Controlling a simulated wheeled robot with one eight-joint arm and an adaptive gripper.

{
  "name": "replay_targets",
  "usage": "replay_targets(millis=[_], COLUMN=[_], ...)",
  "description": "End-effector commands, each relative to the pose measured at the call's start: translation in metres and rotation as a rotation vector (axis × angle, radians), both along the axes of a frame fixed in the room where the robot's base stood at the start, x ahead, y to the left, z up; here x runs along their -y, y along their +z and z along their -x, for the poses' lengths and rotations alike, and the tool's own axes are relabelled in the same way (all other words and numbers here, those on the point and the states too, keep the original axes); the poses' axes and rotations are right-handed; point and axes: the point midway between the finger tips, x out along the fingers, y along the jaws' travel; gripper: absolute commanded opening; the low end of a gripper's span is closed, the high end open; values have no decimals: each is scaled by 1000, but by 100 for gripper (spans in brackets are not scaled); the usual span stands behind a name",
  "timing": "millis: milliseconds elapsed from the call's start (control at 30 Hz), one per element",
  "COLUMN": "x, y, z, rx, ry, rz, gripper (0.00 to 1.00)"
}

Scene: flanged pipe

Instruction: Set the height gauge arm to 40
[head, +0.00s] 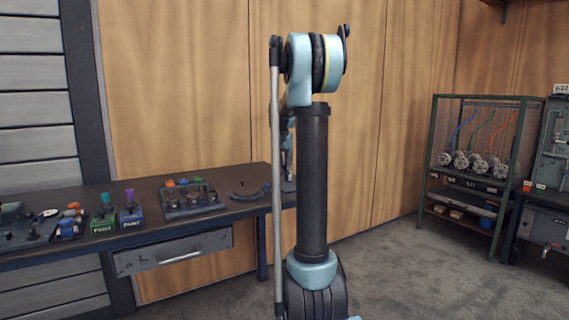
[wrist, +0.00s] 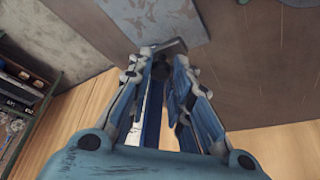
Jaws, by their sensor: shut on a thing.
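My gripper (wrist: 160,60) is in the wrist view, with its two blue-padded fingers closed around a small dark part (wrist: 161,71). A short grey bar (wrist: 168,46) lies across just beyond the fingertips. The dark part seems to belong to the height gauge, but the fingers hide most of it. No scale or reading can be made out. In the head view my own arm covers most of the gripper and the gauge, at the right end of the workbench (head: 218,219).
The bench holds a dark holder (head: 190,202) with several small parts, a green box (head: 103,223), a blue box (head: 130,214) and a dark curved piece (head: 245,196). A drawer (head: 175,252) is below. A green-framed rack (head: 432,150) stands right. Grey floor (head: 415,275) between is clear.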

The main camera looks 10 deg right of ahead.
Motion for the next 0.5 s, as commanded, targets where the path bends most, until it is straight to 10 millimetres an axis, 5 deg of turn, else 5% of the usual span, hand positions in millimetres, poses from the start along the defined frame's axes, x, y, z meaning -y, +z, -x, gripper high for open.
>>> replay_targets(millis=[167,200,267,500], x=[-1,-1,-1,-1], y=[1,1,1,1], z=[-1,-1,-1,0], rx=[1,1,1,0], ry=[2,2,2,0], rz=[-1,-1,-1,-1], gripper=[0,28,39,39])
